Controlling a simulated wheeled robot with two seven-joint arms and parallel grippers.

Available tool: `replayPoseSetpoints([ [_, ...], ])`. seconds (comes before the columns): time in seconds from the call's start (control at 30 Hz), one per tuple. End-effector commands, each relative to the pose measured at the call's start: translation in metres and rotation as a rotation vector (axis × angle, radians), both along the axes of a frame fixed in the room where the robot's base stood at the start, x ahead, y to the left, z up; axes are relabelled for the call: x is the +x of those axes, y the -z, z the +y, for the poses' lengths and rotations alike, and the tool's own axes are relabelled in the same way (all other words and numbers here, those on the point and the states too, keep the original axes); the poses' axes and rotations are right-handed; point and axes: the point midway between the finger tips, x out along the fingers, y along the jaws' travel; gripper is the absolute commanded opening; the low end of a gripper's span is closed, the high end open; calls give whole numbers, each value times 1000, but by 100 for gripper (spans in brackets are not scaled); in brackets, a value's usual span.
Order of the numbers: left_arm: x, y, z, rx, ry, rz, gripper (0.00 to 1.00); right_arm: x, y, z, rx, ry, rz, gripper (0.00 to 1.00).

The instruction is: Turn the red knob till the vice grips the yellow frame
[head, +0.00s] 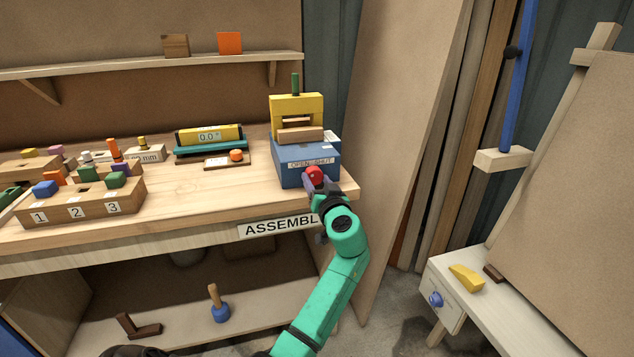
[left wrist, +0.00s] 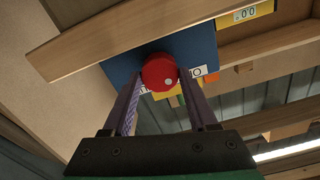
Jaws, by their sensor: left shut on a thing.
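The blue vice (head: 292,176) stands at the right end of the workbench, with an OPEN/SHUT label on its front. The yellow frame (head: 283,103) stands upright on top, with wooden blocks (head: 300,134) in front of and within it. I cannot tell whether the vice's jaws touch the frame. The red knob (head: 315,173) is on the vice's front face. My left gripper (head: 316,186) is shut on the knob. In the left wrist view, the red knob (left wrist: 160,72), with a pale dot at its lower right, sits between the fingertips. My right gripper is not seen.
A numbered wooden block (head: 85,205) with coloured pegs and a yellow-and-teal gauge reading 0.0° (head: 209,138) lie left of the vice. The bench edge, with an ASSEMBLY sign (head: 277,227) partly hidden by my arm, runs below. Boards lean at the right.

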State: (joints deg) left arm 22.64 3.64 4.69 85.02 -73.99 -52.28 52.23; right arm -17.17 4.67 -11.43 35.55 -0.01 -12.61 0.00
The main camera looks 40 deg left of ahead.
Motion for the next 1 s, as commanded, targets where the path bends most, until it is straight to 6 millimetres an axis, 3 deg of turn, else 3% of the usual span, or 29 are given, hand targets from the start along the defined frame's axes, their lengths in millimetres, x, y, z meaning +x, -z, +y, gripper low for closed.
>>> replayPoseSetpoints([
  [0.43,0,0,0,225,0,328,3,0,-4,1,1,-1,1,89],
  [1.0,1,0,0,512,1,742,3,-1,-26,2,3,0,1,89],
])
